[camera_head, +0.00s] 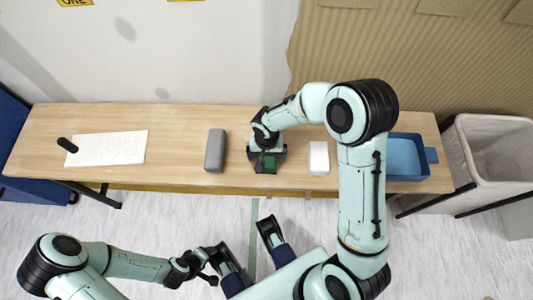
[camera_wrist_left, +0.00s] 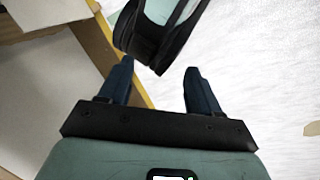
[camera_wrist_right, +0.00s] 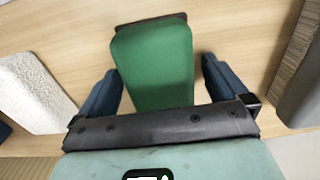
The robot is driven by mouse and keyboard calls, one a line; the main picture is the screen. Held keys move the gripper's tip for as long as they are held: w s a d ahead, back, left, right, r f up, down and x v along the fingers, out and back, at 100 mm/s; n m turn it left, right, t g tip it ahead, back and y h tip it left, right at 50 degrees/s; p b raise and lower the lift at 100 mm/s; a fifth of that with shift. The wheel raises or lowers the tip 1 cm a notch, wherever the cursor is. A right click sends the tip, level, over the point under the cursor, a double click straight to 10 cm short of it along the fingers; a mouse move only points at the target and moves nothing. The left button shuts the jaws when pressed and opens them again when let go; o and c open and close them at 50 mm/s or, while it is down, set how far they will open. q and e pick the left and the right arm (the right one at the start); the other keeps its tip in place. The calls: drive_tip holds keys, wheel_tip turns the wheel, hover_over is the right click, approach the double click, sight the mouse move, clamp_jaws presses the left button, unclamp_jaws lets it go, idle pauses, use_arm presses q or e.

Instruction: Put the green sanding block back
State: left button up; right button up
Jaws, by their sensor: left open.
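The green sanding block (camera_head: 265,163) is at the front middle of the wooden table, partly hidden by my right arm. In the right wrist view the block (camera_wrist_right: 153,60) has a green top and a dark edge at its far end. It lies between the fingers of my right gripper (camera_wrist_right: 160,66), which is open. A narrow gap shows between the block and the finger at the right. My left gripper (camera_wrist_left: 158,66) is open and empty, low in front of the table near my base.
A grey bristled brush (camera_head: 215,150) lies left of the block and a white block (camera_head: 318,157) right of it. A blue tray (camera_head: 410,155) is at the table's right end, beside a bin (camera_head: 492,150). A white sheet (camera_head: 112,148) with a black-handled tool lies left.

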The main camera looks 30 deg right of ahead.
drive_tip(key=shift+r, duration=0.1)
use_arm(q)
drive_tip(key=s+d+r+g+p, duration=0.1)
drive_tip(key=s+r+p, duration=0.2)
drive_tip(key=s+r, duration=0.1)
drive_tip(key=shift+s+d+h, duration=0.15)
drive_tip(key=shift+d+h, duration=0.15)
drive_tip(key=shift+d, duration=0.1)
use_arm(e)
wheel_tip(320, 180, up, 13)
drive_tip(key=shift+d+r, duration=0.15)
drive_tip(key=shift+r, duration=0.05)
use_arm(q)
drive_tip(key=shift+s, duration=0.1)
use_arm(e)
drive_tip(key=shift+s, duration=0.1)
